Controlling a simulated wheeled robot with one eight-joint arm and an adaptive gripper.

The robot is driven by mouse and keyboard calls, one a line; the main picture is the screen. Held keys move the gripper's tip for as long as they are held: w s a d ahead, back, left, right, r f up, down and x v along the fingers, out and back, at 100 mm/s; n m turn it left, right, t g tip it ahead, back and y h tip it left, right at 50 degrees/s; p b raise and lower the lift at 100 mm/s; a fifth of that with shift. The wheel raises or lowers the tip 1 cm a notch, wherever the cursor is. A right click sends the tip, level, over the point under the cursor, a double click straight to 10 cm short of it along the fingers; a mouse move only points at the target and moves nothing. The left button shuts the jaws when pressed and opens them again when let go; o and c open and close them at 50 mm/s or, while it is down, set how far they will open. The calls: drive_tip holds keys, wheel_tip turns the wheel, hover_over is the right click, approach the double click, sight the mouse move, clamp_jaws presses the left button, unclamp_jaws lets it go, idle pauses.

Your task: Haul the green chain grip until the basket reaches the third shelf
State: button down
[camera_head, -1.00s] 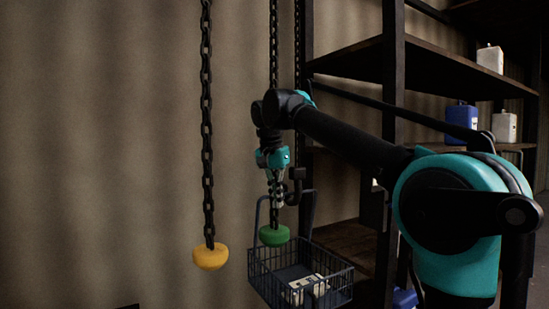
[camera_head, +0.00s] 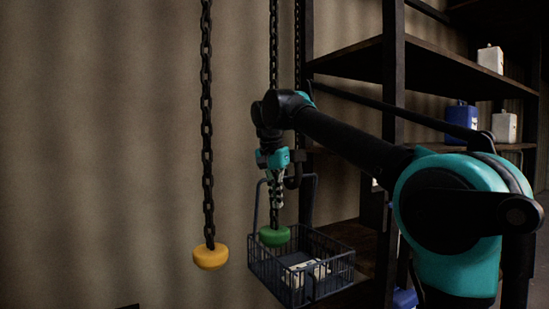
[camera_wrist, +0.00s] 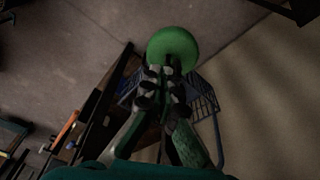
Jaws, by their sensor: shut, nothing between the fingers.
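The green chain grip (camera_head: 275,236) hangs at the lower end of a dark chain (camera_head: 273,50). My gripper (camera_head: 277,203) points down just above the green grip, at the chain. In the wrist view the fingertips (camera_wrist: 166,72) are closed together close to the round green grip (camera_wrist: 173,46), with nothing seen held between them; whether they touch it is unclear.
A yellow grip (camera_head: 210,257) hangs on another chain (camera_head: 206,110) to the left. The dark shelf rack (camera_head: 393,60) at right holds a blue jug (camera_head: 461,114) and white jugs (camera_head: 504,127) (camera_head: 490,58). The wall area at left is clear.

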drive_tip(key=shift+a+f, duration=0.1)
drive_tip(key=shift+f, duration=1.9)
drive_tip(key=shift+r, duration=2.05)
